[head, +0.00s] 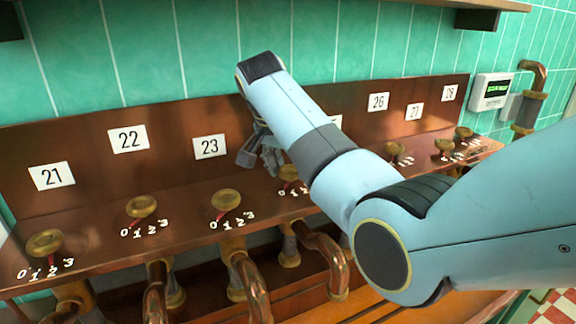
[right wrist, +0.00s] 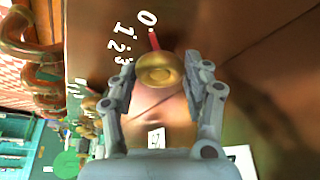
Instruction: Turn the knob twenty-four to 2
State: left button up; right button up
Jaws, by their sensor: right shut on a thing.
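Knob twenty-four (head: 289,173) is a round brass knob with a red pointer, on the copper ledge, partly hidden by my right arm. In the right wrist view the knob (right wrist: 160,70) sits between the two fingers of my right gripper (right wrist: 159,84), which is shut on it. Its red pointer (right wrist: 153,40) points towards the 0 of the white 0, 1, 2, 3 marks. In the head view my right gripper (head: 262,152) shows beside the knob. The number plate above this knob is hidden behind my arm. My left gripper is not in view.
Knob twenty-three (head: 226,200) stands to the left, with knobs twenty-two (head: 141,206) and twenty-one (head: 45,243) beyond it. Knob twenty-six (head: 396,150) and others stand to the right. The copper back panel (head: 75,145) rises behind, and copper pipes (head: 247,285) run below the ledge.

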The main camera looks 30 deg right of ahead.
jog(key=shift+c, duration=1.3)
jog(key=shift+r+n+p, duration=0.1)
jog(key=shift+n+p, duration=0.2)
jog(key=shift+p, duration=0.15)
jog(key=shift+s+r+n+y+p, duration=0.15)
jog(key=shift+n+y+p, duration=0.15)
jog(key=shift+n+p, duration=0.7)
jog(key=shift+d+n+t+p, duration=0.15)
jog(key=shift+n+t+p, duration=0.45)
jog(key=shift+n+p, duration=0.15)
jog(key=n, duration=0.1)
jog(key=n+y, duration=0.1)
jog(key=n, duration=0.1)
jog(key=shift+d+f+t+y, duration=0.1)
jog(key=shift+f+t+y, duration=0.1)
jog(key=shift+t+y, duration=0.1)
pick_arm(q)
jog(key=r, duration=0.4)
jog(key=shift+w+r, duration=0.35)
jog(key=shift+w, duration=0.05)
pick_arm(e)
jog(key=n, duration=0.2)
jog(key=n+y, duration=0.1)
jog(key=n, duration=0.1)
jog(key=shift+d+n+y, duration=0.1)
jog(key=shift+n+y, duration=0.15)
jog(key=shift+y, duration=0.05)
jog(key=o, duration=1.2)
jog(key=shift+c, duration=0.2)
